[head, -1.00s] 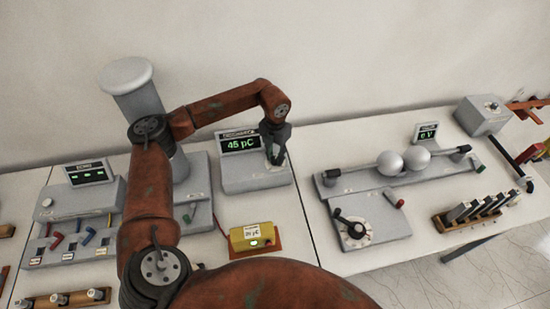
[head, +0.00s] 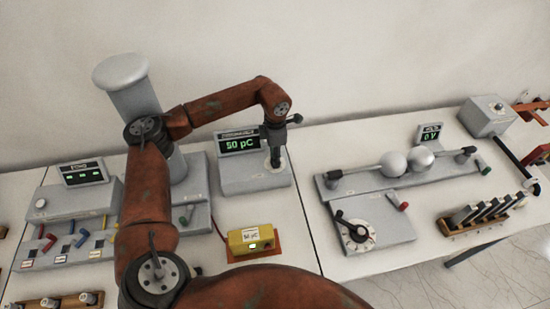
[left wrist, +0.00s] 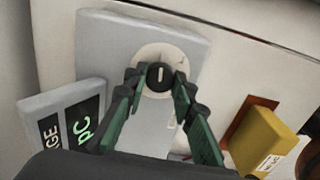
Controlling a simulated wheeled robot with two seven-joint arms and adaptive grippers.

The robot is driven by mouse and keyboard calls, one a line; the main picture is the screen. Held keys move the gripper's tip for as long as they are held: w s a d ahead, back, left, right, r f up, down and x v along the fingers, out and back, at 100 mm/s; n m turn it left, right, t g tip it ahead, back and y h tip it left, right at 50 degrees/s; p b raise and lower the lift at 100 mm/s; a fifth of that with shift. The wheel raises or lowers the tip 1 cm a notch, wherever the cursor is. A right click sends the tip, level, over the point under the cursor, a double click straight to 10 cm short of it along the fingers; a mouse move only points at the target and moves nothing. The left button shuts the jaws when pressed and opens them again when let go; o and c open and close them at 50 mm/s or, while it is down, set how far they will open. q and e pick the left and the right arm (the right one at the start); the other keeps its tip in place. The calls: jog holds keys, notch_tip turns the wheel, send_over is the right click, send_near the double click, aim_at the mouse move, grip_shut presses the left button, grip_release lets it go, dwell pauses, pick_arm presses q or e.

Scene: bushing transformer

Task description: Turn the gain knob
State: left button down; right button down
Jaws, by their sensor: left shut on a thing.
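The gain knob (left wrist: 159,76) is a small dark round knob with a white pointer mark on a pale dial disc. It sits on top of a grey instrument box (head: 235,182), whose green display (head: 239,143) reads 50 pC. My left gripper (head: 275,160) reaches down onto the knob from above, and the knob is mostly hidden there in the head view. In the left wrist view, the two fingertips of my left gripper (left wrist: 157,80) close on the knob from both sides. My right gripper is not in view.
A yellow box (head: 251,239) sits in front of the instrument. A tall grey bushing (head: 135,95) stands behind my left arm. To the right are a sphere-gap unit (head: 394,163), a dial panel (head: 385,228) and a rack of several cylinders (head: 480,215).

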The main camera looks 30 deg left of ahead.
pick_arm(q)
jog(key=shift+m, duration=0.4)
jog(key=c, duration=1.6)
grip_release()
notch_tip(320, 180, up, 12)
